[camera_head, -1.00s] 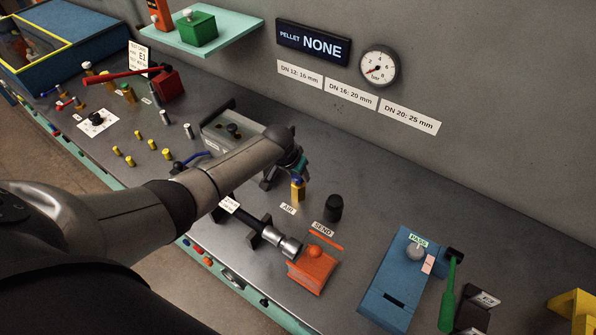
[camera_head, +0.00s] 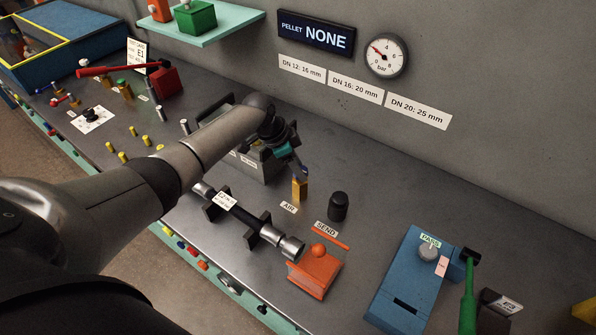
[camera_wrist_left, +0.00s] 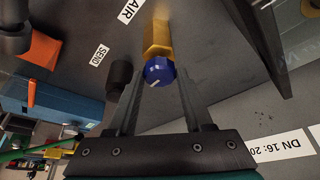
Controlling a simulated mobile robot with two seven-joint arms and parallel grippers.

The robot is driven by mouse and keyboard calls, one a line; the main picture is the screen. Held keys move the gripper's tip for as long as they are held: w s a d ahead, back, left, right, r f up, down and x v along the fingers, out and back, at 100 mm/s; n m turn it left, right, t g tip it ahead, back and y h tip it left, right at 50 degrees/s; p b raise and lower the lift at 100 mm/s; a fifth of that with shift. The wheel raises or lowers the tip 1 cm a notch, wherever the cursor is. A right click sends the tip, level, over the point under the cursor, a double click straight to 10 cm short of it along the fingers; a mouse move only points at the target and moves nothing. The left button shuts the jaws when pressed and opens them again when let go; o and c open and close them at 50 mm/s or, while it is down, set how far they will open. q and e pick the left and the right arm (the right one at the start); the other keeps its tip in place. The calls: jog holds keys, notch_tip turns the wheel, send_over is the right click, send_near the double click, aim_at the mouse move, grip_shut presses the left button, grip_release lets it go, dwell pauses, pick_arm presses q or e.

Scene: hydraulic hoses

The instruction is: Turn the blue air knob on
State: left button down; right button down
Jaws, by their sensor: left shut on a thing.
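The blue air knob (camera_wrist_left: 159,71) sits on the end of a brass valve body (camera_wrist_left: 157,36); a white line on its face lies at a slant. The brass body also stands behind the AIR label in the head view (camera_head: 299,190). My left gripper (camera_head: 303,172) is at the top of it, and the knob is mostly hidden there. In the wrist view my left gripper (camera_wrist_left: 159,78) has its fingers on either side of the knob, shut on it. The wall gauge (camera_head: 385,56) has its needle pointing to the upper left. My right gripper is not in view.
A black knob (camera_head: 338,206) stands close right of the valve by the SEND label. An orange block (camera_head: 314,272) and a black hose with metal ends (camera_head: 240,222) lie in front. A blue box (camera_head: 403,280) stands at the right. A grey box stands behind my left arm.

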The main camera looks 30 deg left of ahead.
pick_arm(q)
jog(key=shift+m, duration=0.4)
jog(key=shift+c, duration=1.5)
grip_release()
jog(key=shift+r, duration=0.1)
jog(key=v, duration=1.5)
jog(key=shift+w, duration=0.2)
